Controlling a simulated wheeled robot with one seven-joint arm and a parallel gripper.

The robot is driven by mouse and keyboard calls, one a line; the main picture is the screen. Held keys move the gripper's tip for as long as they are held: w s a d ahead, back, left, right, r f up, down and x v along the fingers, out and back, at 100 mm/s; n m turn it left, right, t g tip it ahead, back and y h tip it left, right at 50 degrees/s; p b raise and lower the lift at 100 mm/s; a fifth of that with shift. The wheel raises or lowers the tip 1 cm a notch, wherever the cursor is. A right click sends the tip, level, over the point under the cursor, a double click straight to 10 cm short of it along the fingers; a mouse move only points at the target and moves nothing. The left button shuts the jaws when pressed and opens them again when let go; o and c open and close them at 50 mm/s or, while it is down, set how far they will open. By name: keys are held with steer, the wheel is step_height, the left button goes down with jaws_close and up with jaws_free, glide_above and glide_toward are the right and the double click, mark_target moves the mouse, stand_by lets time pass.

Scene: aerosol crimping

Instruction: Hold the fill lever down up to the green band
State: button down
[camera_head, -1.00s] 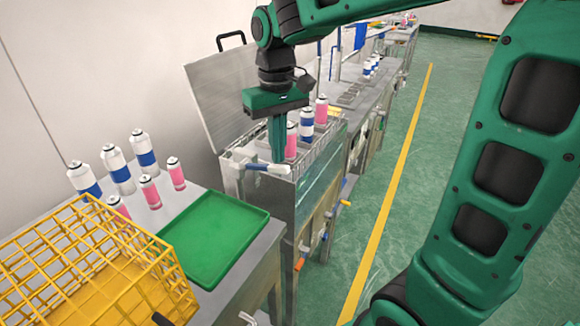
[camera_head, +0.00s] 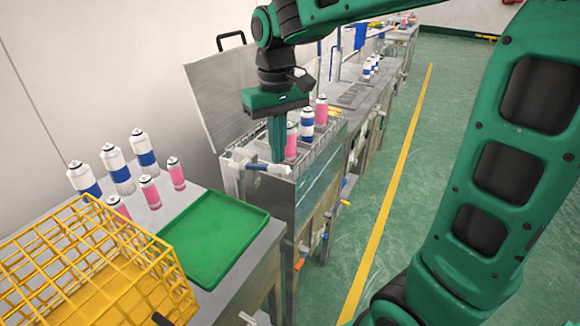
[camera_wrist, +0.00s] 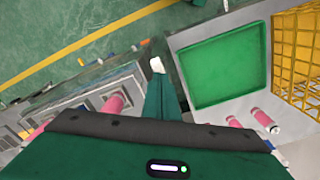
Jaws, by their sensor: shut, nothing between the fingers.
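A short bar with a white end (camera_head: 268,168) lies across the near edge of the metal water tank (camera_head: 312,190). It looks like the lever, though I cannot be sure. My gripper (camera_head: 278,158) points down with its fingers shut, right at the bar; whether they touch it is hard to tell. In the wrist view the shut fingers (camera_wrist: 160,100) reach toward a white end (camera_wrist: 156,65) just past their tips. I cannot make out a green band or gauge in either view.
Pink and blue-white cans (camera_head: 307,125) stand in the tank beside my fingers, close on the right. A raised metal lid (camera_head: 220,95) is behind. A green tray (camera_head: 212,240), yellow wire basket (camera_head: 110,265) and several cans (camera_head: 143,150) are on the near table.

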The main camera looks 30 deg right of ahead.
mark_target(279, 166)
steer(key=shift+f, duration=0.2)
steer(key=shift+f, duration=2.95)
steer(key=shift+r, duration=0.2)
stand_by(3.0)
steer(key=shift+s+r, duration=0.1)
steer(key=shift+r, duration=0.65)
stand_by(0.9)
